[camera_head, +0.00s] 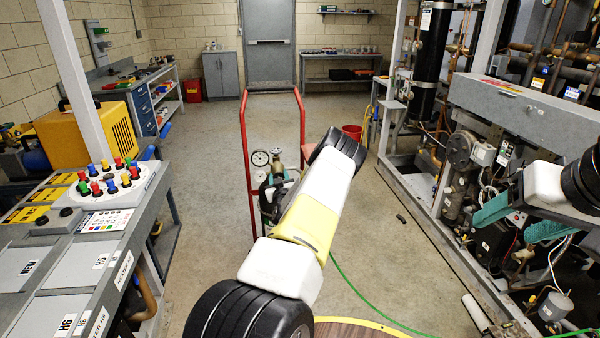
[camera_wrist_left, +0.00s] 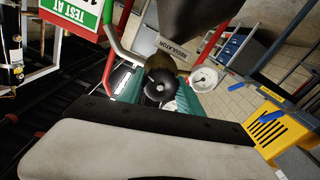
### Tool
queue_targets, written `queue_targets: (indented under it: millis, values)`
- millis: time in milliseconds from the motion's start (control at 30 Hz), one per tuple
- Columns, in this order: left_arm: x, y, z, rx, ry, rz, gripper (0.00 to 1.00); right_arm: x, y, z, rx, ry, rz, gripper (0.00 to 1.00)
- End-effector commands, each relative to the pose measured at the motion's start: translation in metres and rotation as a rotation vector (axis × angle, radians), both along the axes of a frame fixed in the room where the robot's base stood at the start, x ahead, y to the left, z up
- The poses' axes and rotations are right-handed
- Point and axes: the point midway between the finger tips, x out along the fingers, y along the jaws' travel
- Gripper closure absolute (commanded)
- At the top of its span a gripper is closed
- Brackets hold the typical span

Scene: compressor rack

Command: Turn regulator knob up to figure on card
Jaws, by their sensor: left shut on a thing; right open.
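In the left wrist view, my left gripper (camera_wrist_left: 160,92) has its teal fingers on both sides of the round black regulator knob (camera_wrist_left: 157,82) and is shut on it. A white-faced gauge (camera_wrist_left: 205,79) sits just right of the knob; its reading is too small to tell. A tag (camera_wrist_left: 172,52) reads "REGULATOR". A green and white card (camera_wrist_left: 72,14) reads "TEST AT", with its figure cut off. In the head view, the regulator (camera_head: 277,162) tops a cylinder, and my left arm hides most of the grip. My right gripper (camera_head: 518,222) is open and empty at the right.
A red-framed trolley (camera_head: 244,130) stands around the cylinder. The compressor rack (camera_head: 530,112) fills the right side, close to my right gripper. A grey bench (camera_head: 65,262) with coloured knobs stands at the left. A green hose (camera_head: 360,290) crosses the floor, and floor behind the trolley is clear.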

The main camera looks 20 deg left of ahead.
Motion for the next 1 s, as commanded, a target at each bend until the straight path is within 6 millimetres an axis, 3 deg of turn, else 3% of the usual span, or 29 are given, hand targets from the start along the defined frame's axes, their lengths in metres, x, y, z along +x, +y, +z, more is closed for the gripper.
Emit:
queue_targets:
  millis: [367, 1000]
  values:
    - [0.0, -0.0001, 0.0001, 0.083, 0.051, 0.0, 0.98, 0.0, 0.0, 0.0, 0.0, 0.0, 0.0, 0.35]
    - [0.0005, -0.0013, -0.0005, 0.424, 0.261, 0.0, 0.98, 0.0, 0.0, 0.0, 0.0, 0.0, 0.0, 0.35]
